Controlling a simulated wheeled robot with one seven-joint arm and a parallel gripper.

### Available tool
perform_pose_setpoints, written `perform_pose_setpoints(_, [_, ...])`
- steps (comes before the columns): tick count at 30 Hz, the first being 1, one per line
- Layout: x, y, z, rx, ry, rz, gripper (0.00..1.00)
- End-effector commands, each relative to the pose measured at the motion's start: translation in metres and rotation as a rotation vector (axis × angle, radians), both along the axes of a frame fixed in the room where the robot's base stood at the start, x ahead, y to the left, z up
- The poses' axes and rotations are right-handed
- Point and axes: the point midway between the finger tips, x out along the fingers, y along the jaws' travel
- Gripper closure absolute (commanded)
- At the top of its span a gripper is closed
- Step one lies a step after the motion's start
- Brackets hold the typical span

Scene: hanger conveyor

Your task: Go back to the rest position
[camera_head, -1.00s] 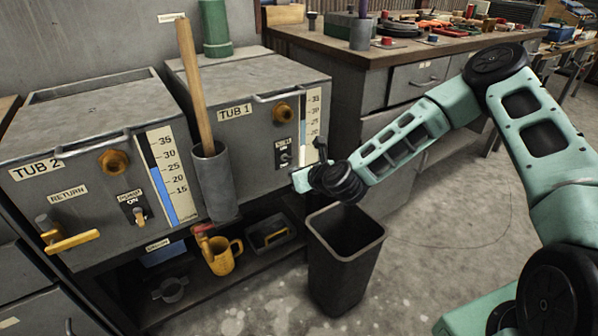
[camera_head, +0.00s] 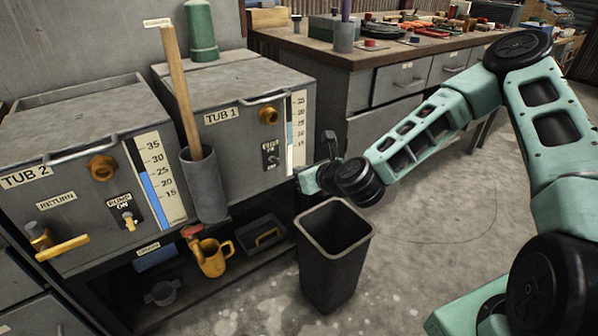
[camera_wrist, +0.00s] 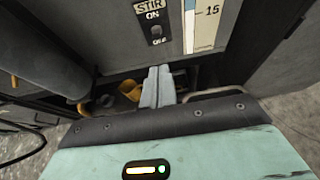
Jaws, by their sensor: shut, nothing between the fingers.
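My gripper (camera_wrist: 157,87) shows in the wrist view with its two grey fingers together and nothing between them. In the head view my gripper (camera_head: 306,178) is in front of the lower right of Tub 1 (camera_head: 232,142), above and a little behind the dark bin (camera_head: 328,270). My arm reaches in from the right side. The fingertips are hard to make out in the head view. In the wrist view the stir switch (camera_wrist: 155,30) and the lower end of a level gauge (camera_wrist: 207,22) are beyond the fingers.
Tub 2 (camera_head: 75,170) stands at the left, with a yellow return handle (camera_head: 62,248). A grey holder (camera_head: 205,185) with a wooden stick (camera_head: 180,90) is between the tubs. A yellow jug (camera_head: 213,260) sits on the low shelf. The floor at the right (camera_head: 430,240) is clear.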

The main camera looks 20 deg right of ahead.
Motion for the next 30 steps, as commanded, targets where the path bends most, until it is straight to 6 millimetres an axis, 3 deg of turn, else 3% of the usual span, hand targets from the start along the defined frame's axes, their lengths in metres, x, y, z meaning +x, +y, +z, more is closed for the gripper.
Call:
perform_pose_setpoints(11, [0.0,0.0,0.0,0.0,0.0,0.0,1.0])
perform_pose_setpoints(14, [-0.004,0.011,0.001,-0.052,-0.002,0.065,1.0])
perform_pose_setpoints(17, [-0.02,0.04,0.001,-0.203,-0.008,0.251,1.0])
perform_pose_setpoints(20, [-0.047,0.075,0.001,-0.436,-0.032,0.536,1.0])
perform_pose_setpoints(24, [-0.097,0.111,0.002,-0.78,-0.097,0.973,1.0])
perform_pose_setpoints(30, [-0.168,0.129,0.017,-1.204,-0.244,1.559,1.0])
